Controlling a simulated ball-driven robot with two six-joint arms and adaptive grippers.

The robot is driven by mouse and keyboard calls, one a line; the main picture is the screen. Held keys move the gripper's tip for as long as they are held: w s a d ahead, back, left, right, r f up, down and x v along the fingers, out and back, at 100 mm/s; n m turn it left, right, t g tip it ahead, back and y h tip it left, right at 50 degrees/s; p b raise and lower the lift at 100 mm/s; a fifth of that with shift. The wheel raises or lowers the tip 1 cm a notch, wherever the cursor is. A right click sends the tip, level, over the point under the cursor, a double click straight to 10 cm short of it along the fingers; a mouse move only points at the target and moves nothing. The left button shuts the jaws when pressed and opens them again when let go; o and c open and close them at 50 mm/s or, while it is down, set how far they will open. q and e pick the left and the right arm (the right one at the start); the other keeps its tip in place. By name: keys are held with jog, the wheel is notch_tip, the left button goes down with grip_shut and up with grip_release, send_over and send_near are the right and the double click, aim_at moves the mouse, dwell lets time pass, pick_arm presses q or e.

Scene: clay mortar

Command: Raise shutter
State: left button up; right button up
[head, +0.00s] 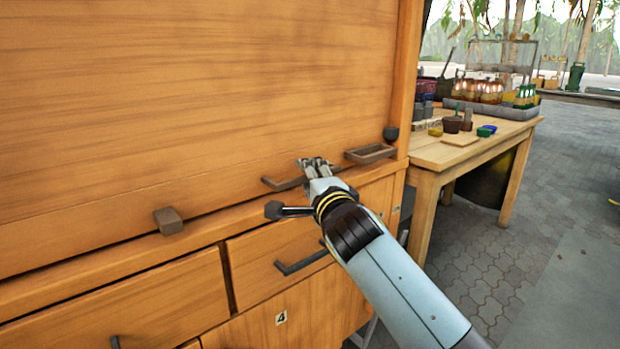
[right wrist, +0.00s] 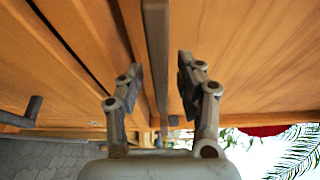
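The shutter (head: 200,90) is a large wooden panel covering the upper front of the cabinet, its lower edge down at the ledge. A dark bar handle (head: 284,183) sits low on it. My right gripper (head: 314,163) is at this handle. In the right wrist view the handle (right wrist: 156,45) runs between the two fingers of the right gripper (right wrist: 160,80). The fingers are apart, with a visible gap on each side of the bar. The gripper partly hides the handle in the head view. My left gripper is not in view.
Drawers with a dark handle (head: 301,261) lie below. A wooden table (head: 437,158) with pots and bottles stands right; paved floor beyond is open.

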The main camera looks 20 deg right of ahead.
grip_shut()
dwell(0.4)
